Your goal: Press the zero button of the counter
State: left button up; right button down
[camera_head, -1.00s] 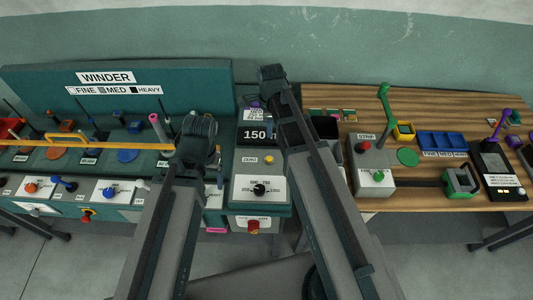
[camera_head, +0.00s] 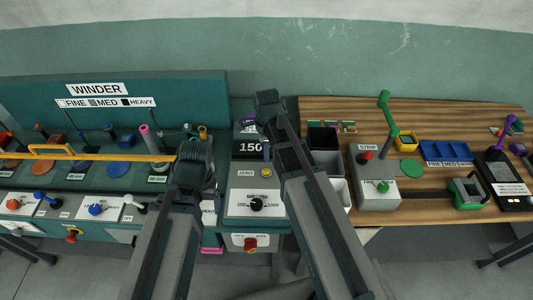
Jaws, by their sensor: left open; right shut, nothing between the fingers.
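The counter (camera_head: 250,148) has a dark display reading 150 and stands between my two grippers in the head view. Below its display are a ZERO label (camera_head: 245,174) and, to the label's right, a small yellow zero button (camera_head: 267,172). My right gripper (camera_head: 268,98) is shut and empty. It shows above and slightly right of the display, its arm passing close to the right of the yellow button and covering the counter's right edge. My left gripper (camera_head: 195,152) is open and empty, left of the counter, over the winder bench's right end.
Below the button is a white panel with a black dial (camera_head: 256,204), then a red knob (camera_head: 250,244). The teal WINDER bench (camera_head: 205,95) with rods and knobs lies left. A wooden table (camera_head: 345,107) with a STRIP box (camera_head: 377,200) and dark bins (camera_head: 323,138) lies right.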

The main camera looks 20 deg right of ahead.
aim_at(267, 171)
notch_tip(267, 171, down, 7)
jog(key=b, duration=0.6)
jog(key=shift+f, duration=0.1)
